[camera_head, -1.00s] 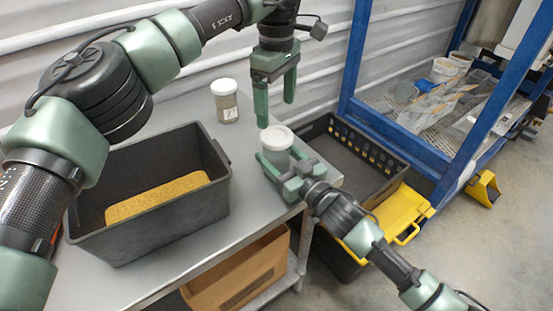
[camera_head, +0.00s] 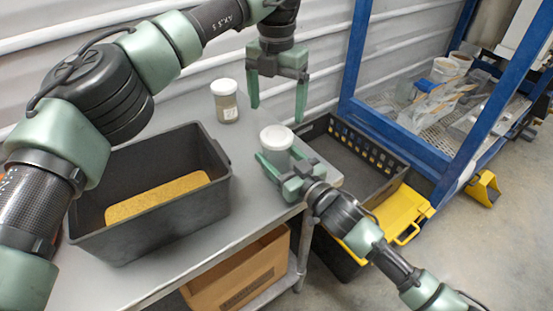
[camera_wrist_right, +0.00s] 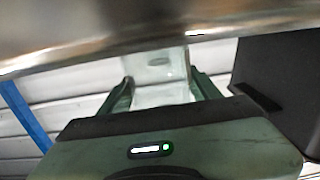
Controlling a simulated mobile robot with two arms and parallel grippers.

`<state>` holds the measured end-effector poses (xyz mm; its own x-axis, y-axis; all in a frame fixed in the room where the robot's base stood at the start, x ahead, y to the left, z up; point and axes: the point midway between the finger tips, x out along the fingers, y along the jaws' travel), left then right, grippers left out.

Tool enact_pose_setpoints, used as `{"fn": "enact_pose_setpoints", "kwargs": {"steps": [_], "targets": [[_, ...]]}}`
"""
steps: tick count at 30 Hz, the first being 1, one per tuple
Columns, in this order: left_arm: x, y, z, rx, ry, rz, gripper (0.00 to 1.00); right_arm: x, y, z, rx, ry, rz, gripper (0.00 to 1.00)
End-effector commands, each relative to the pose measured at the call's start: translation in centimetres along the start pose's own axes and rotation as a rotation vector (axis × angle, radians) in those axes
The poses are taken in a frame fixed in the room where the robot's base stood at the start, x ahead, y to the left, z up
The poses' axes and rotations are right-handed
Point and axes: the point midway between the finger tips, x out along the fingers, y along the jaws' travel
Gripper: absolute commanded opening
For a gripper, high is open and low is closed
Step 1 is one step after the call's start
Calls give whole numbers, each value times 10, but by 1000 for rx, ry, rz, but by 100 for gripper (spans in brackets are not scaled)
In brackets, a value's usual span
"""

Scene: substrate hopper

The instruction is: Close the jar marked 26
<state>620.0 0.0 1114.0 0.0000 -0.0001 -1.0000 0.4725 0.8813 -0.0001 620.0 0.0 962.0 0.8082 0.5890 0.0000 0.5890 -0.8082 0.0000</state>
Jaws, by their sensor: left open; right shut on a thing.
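A clear jar with a white lid (camera_head: 276,137) on top stands upright near the table's right corner. My right gripper (camera_head: 278,163) is shut around its body from the front right. In the right wrist view the pale jar (camera_wrist_right: 160,92) shows between the two fingers (camera_wrist_right: 165,88). My left gripper (camera_head: 278,112) is open and empty, pointing down above the lid, its fingertips apart and clear of it. A second white-lidded jar (camera_head: 225,103) with a label stands farther back on the table. I cannot read the number 26 on either jar.
A dark bin (camera_head: 150,225) with a yellow block or material (camera_head: 158,196) stands left on the grey table (camera_head: 235,205). A dark crate (camera_head: 345,160) and a yellow part (camera_head: 398,215) lie beyond the right edge. A blue frame (camera_head: 412,145) stands at the right.

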Motion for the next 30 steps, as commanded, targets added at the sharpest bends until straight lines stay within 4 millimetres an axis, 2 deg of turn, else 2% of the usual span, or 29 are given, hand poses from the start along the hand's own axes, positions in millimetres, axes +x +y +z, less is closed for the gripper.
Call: {"fn": "enact_pose_setpoints", "kwargs": {"steps": [3, 7, 20, 25, 30], "targets": [[0, 0, 0, -180, 0, 0, 87, 0, 0, 0, 0, -1, 0, 0], [0, 0, 0, -296, 0, 0, 87, 0, 0, 1, 0, -1, 0, 0], [1, 0, 0, -336, 1, 0, 87, 0, 0, 1, 0, -1, 0, 0], [14, 0, 0, -335, 3, 0, 87, 0, 0, 1, 0, -1, 0, 0], [42, 0, -1, -335, 4, 0, 87, 0, 0, 1, 0, -1, 0, 0]]}}
